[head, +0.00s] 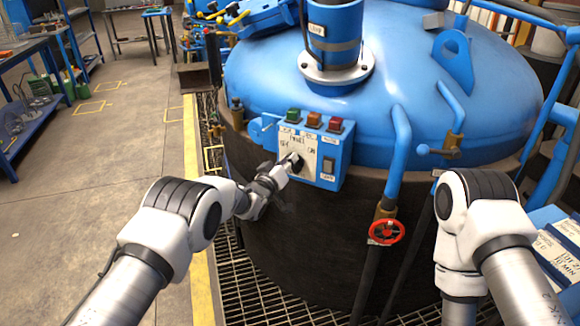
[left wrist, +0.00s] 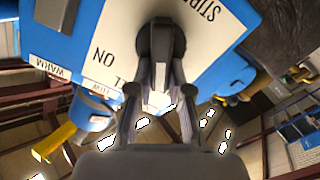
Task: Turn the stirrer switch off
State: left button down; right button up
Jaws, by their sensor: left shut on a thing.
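The stirrer switch is a dark rotary knob (head: 298,161) on a pale label plate of the blue control box (head: 334,156). Handwritten OFF is left of the knob and ON is right of it. My left gripper (head: 287,167) reaches the box from the lower left and is shut on the knob. In the left wrist view the knob (left wrist: 161,44) is between the two fingers of the gripper (left wrist: 158,88), with "STIR" and "ON" upside down on the plate. My right gripper is out of view.
Green (head: 293,115), orange (head: 314,120) and red (head: 335,125) lamps top the box. A blue pipe with a red valve wheel (head: 386,232) stands to its right. The blue furnace lid (head: 400,70) rises behind. Open floor (head: 95,190) lies left.

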pick_arm(q)
jog(key=shift+w+a+f+n+b, duration=0.15)
jog(key=shift+n+b, duration=0.1)
jog(key=shift+n, duration=0.4)
jog(key=shift+a+r+n+b, duration=0.1)
jog(key=shift+n+b, duration=0.15)
jog(key=shift+n, duration=0.4)
jog(key=c, duration=1.1)
grip_release()
jog(key=shift+a, duration=0.1)
jog(key=shift+f, duration=0.1)
jog(key=v, duration=1.2)
